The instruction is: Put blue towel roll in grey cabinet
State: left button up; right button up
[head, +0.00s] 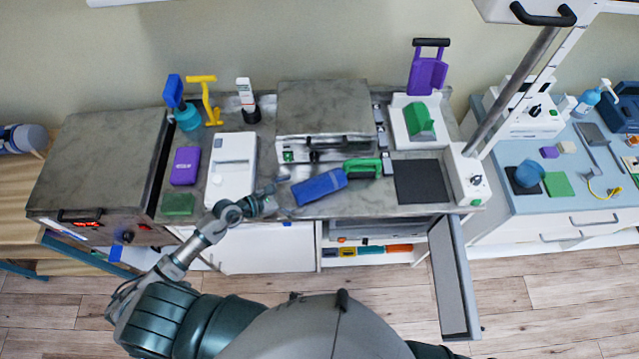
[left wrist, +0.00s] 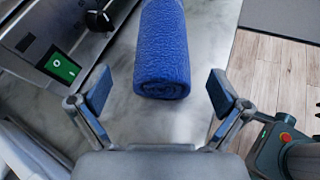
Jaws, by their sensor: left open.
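The blue towel roll (head: 319,187) lies on its side on the grey stone-look counter, near its front edge. My left gripper (head: 277,196) is open just left of the roll's near end. In the left wrist view the roll (left wrist: 162,50) lies ahead, its end just at the space between the two spread fingers (left wrist: 158,92); nothing is gripped. A grey cabinet door (head: 455,280) hangs open below the counter's right part; the cabinet's inside is mostly hidden under the counter. My right gripper is not in view.
A green-handled item (head: 362,167) lies right behind the roll, and a steel appliance (head: 325,115) stands behind it. A black square pad (head: 421,181) lies to the right. A low shelf (head: 345,260) holds several coloured items. The open door juts into the floor space.

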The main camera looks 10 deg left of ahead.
aim_at(306, 191)
pick_arm(q)
jog(key=shift+a+f+x, duration=0.1)
jog(key=shift+f+x, duration=0.05)
jog(key=shift+x, duration=0.75)
jog(key=shift+a+f+x, duration=0.1)
jog(key=shift+f+x, duration=0.1)
jog(key=shift+x, duration=0.65)
jog(key=shift+a+f+x, duration=0.1)
jog(key=shift+f+x, duration=0.05)
jog(key=shift+x, duration=0.75)
jog(key=shift+d, duration=0.1)
jog(key=c, duration=1.3)
jog(key=shift+r, duration=0.15)
